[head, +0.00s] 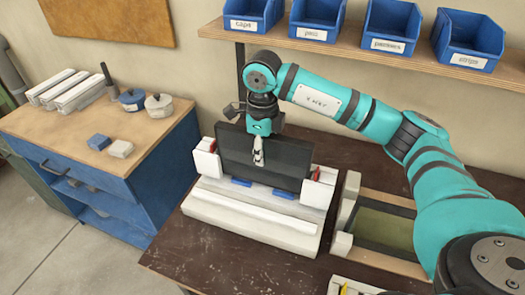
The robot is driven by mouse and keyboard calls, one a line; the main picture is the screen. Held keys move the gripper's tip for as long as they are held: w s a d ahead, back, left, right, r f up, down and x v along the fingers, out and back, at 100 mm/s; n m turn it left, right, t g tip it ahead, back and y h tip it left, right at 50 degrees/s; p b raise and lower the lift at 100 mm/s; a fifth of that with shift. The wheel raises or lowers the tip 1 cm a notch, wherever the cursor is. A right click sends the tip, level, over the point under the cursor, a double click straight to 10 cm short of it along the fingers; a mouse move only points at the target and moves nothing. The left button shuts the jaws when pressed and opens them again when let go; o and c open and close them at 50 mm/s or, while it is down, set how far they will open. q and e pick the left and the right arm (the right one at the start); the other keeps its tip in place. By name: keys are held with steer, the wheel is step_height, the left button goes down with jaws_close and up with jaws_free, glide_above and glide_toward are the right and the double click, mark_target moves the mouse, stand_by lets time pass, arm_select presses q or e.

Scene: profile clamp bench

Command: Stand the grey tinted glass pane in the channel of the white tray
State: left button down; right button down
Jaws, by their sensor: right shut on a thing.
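The grey tinted glass pane (283,164) shows as a dark upright panel at the white tray (250,221) on the brown bench. It stands lengthwise between the tray's two white end blocks, behind a long white bar. Its lower edge is low behind the blue pads, and I cannot tell whether it rests in the channel, which is hidden. My right gripper (259,154) is shut on the pane near its upper middle, with one finger showing on the near face. My left gripper is not in view.
A wooden frame with a green bed (386,228) stands right of the tray. Blue labelled bins (317,19) sit on the shelf (400,54) above. A blue cabinet (150,190) at left carries white bars, pots and small blocks. The front left of the bench is clear.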

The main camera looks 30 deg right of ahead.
steer(key=shift+f+b, duration=0.65)
steer(key=shift+f, duration=0.2)
steer(key=shift+r, duration=0.1)
steer(key=c, duration=1)
jaws_free()
steer(key=shift+r+p, duration=2.45)
steer(key=shift+r, duration=1.5)
